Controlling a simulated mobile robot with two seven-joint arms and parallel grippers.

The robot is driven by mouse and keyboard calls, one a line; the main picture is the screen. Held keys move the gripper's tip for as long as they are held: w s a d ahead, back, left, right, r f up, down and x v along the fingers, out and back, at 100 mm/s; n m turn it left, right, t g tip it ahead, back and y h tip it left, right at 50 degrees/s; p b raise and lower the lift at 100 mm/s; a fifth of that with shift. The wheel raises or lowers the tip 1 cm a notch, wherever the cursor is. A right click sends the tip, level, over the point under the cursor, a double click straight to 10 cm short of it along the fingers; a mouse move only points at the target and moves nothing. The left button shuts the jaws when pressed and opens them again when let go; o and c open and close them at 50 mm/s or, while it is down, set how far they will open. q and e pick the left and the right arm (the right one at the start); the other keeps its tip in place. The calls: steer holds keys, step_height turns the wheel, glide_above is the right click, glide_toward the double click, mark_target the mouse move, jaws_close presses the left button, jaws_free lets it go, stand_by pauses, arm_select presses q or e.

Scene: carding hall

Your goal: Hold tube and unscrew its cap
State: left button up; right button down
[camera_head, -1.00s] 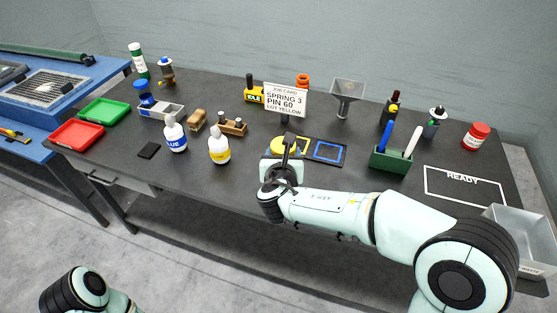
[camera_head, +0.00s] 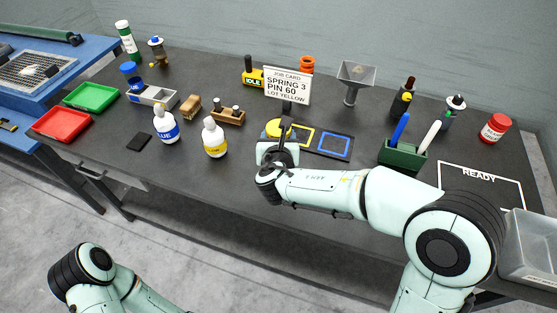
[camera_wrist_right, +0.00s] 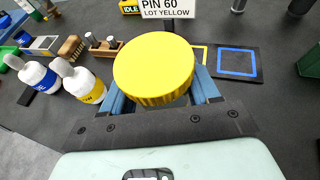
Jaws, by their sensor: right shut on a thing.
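My right gripper (camera_wrist_right: 153,92) is shut on a yellow round piece (camera_wrist_right: 153,68) with a ribbed edge, like a screw cap. In the head view the yellow piece (camera_head: 273,128) shows partly behind the gripper, near the mat with yellow and blue squares. Whatever lies under the yellow piece is hidden. A white tube-shaped container (camera_head: 126,40) with green bands stands upright at the back left, far from my right gripper. Only links of my left arm show at the bottom left; its gripper is out of view.
A job card (camera_head: 288,86) stands just behind the gripper. White bottles with blue (camera_head: 166,127) and yellow (camera_head: 215,140) labels stand to the left. A green holder (camera_head: 403,158) with pens is to the right. The marked READY area (camera_head: 480,182) is empty.

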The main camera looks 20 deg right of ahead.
arm_select(q)
steer(key=shift+s+f+b, duration=0.2)
steer(key=shift+f+b, duration=0.1)
steer(key=shift+f, duration=0.15)
steer(key=shift+s+f+b, duration=0.2)
steer(key=shift+f+b, duration=0.1)
steer(key=shift+f, duration=0.15)
arm_select(e)
step_height(320, 180, down, 8)
steer(key=shift+w+r, duration=0.1)
steer(key=shift+f, duration=0.2)
arm_select(q)
steer(key=shift+f, duration=0.15)
arm_select(e)
steer(key=shift+c, duration=1.3)
jaws_free()
steer(key=shift+r, duration=0.1)
steer(key=shift+r, duration=0.2)
arm_select(q)
steer(key=shift+s+f, duration=0.15)
arm_select(e)
steer(key=v, duration=1.2)
steer(key=shift+f, duration=0.2)
